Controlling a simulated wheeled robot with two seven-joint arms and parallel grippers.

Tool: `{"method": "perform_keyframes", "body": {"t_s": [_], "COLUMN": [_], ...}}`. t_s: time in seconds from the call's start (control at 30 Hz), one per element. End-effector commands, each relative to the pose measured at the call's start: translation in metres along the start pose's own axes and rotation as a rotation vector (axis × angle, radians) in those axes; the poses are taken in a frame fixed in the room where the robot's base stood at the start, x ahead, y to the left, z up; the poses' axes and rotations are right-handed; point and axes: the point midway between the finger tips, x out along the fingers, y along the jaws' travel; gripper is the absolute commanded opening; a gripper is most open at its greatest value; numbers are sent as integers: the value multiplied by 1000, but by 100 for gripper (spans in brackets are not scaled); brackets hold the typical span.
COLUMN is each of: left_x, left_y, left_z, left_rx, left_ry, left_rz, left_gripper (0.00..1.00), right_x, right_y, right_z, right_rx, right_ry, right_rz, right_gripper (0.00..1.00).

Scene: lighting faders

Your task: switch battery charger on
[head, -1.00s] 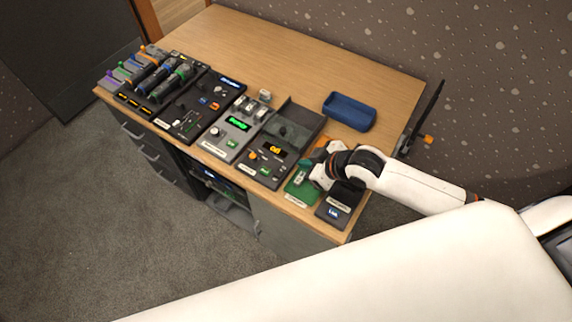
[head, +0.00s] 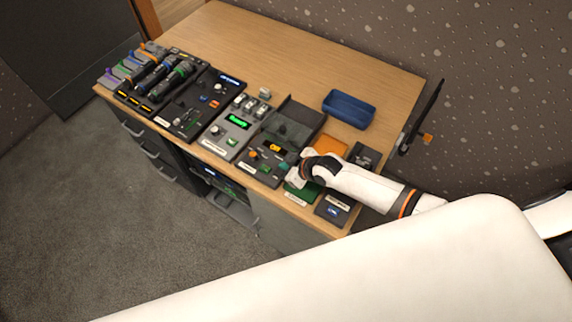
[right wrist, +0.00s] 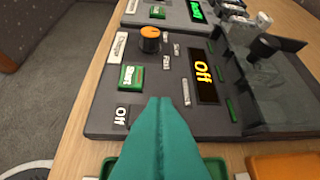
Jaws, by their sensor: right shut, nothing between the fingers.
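The battery charger (head: 262,168) is a dark flat unit near the front edge of the table. In the right wrist view the charger (right wrist: 200,122) has a lit orange display (right wrist: 204,72) reading "Off", an orange knob (right wrist: 149,40), a green button (right wrist: 131,77) and a small dark switch (right wrist: 121,116) marked "Off". A clear smoky cover (right wrist: 275,85) stands at its far part. My right gripper (right wrist: 168,101) is shut and empty, its teal fingertips over the charger's near part, right of the switch. Contact cannot be told. My left gripper is out of view.
A green tray (head: 297,197), an orange tray (head: 331,146) and a black unit (head: 333,209) lie right of the charger. A grey unit (head: 228,140) with a green display stands to its left. A blue tray (head: 349,109) sits behind. The table's back left is clear.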

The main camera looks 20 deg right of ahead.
Motion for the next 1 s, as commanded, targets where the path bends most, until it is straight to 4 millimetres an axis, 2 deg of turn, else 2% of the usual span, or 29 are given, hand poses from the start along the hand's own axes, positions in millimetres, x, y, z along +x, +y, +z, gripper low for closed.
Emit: {"method": "perform_keyframes", "body": {"t_s": [0.33,0.43,0.77,1.0], "left_x": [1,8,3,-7], "left_y": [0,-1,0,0], "left_z": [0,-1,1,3], "left_rx": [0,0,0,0], "left_ry": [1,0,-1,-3], "left_rz": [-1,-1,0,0], "left_gripper": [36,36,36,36], "right_x": [1,7,3,0], "right_y": [0,-2,0,12], "right_z": [-1,-6,-4,-1], "right_rx": [0,-1,1,3], "right_ry": [-1,-1,0,1], "right_rz": [0,-1,1,4], "right_gripper": [0,0,0,0]}}
